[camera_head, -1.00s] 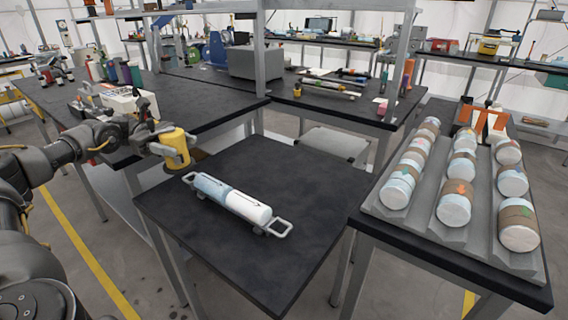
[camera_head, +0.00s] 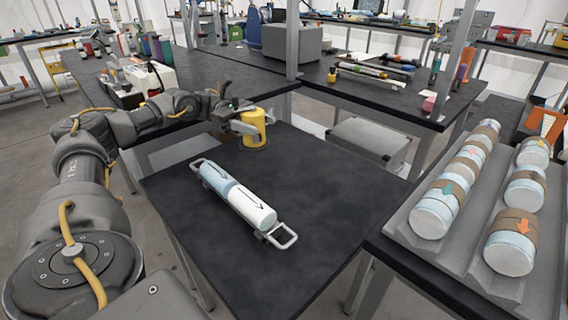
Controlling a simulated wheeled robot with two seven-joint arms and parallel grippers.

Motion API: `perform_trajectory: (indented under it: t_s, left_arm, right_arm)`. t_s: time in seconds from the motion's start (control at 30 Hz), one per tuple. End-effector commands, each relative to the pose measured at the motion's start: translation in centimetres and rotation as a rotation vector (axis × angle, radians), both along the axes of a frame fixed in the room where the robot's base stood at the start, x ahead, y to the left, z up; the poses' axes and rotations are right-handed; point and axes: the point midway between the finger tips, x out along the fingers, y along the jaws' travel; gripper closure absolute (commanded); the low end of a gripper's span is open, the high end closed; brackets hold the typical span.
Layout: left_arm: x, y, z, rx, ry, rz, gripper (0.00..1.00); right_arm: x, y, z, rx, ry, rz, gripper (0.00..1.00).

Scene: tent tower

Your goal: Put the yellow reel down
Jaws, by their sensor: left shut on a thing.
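The yellow reel (camera_head: 254,128) is a short upright cylinder at the back left part of the near dark table (camera_head: 310,200). My left gripper (camera_head: 240,124) reaches in from the left and is shut on the reel's left side. The reel's foot looks close to the table top, but I cannot tell whether it touches. My right gripper is not in view.
A white and pale blue cylinder on a handled carrier (camera_head: 235,196) lies in the middle of the near table. To the right, a grey grooved rack (camera_head: 482,215) holds several banded cylinders. A grey box (camera_head: 292,42) stands on the back bench. The near table's right side is clear.

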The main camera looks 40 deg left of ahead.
Motion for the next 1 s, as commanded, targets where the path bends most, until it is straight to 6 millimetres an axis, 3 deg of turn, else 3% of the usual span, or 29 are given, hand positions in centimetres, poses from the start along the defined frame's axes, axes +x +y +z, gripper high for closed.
perform_trajectory:
  t_s: [0.07,0.3,0.67,1.0]
  left_arm:
    - [1.3,-1.6,-0.9,-0.002,0.000,-0.004,0.87]
    - [3.2,-3.8,-4.6,-0.001,-0.001,0.000,0.87]
    - [3.9,-4.6,-5.7,-0.001,-0.003,-0.001,0.87]
    - [4.3,-5.0,-9.5,-0.001,-0.002,0.001,0.87]
  right_arm:
    - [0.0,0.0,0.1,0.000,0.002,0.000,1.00]
    - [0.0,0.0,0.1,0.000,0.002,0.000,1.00]
    - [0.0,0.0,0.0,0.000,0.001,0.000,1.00]
    - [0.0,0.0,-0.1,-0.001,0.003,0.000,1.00]
